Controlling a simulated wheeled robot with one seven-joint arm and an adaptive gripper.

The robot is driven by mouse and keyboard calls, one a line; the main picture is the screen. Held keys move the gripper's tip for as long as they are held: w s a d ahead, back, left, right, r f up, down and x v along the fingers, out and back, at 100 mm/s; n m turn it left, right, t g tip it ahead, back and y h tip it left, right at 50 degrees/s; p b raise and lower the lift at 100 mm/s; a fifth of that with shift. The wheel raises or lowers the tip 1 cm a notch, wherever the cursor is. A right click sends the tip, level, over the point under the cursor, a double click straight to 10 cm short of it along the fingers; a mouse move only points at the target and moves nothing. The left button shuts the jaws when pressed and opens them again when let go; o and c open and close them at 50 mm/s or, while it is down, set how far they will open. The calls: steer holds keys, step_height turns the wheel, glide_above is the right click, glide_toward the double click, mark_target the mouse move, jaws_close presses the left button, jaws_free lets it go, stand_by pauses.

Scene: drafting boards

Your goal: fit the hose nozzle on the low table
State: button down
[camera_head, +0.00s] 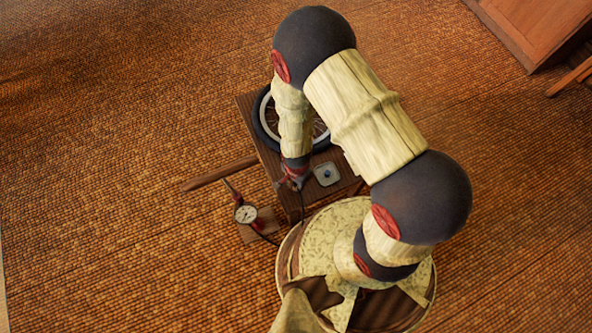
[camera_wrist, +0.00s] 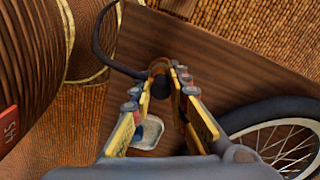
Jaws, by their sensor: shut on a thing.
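The low table (camera_head: 246,103) is dark wood and carries a spoked wheel with a black tyre (camera_head: 260,125), partly hidden behind my arm. The wheel also shows at the right of the wrist view (camera_wrist: 236,117). My gripper (camera_head: 293,184) is low over the table's near part. In the wrist view my gripper (camera_wrist: 162,73) has its yellow-padded fingers shut on the hose nozzle (camera_wrist: 160,67), a small dark brown piece. A black hose (camera_wrist: 100,42) curves from it to the upper left. The wheel's valve cannot be made out.
A small grey square dish (camera_head: 327,174) lies on the table right of my gripper. A pump with a white dial gauge (camera_head: 246,213) stands on the floor left of the table. A wooden cabinet (camera_head: 540,25) is at the upper right. The floor at left is clear.

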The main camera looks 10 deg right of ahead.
steer(key=shift+f, duration=0.35)
steer(key=c, duration=1.7)
jaws_free()
steer(key=shift+o, duration=0.3)
steer(key=shift+r, duration=0.1)
steer(key=shift+r, duration=5.85)
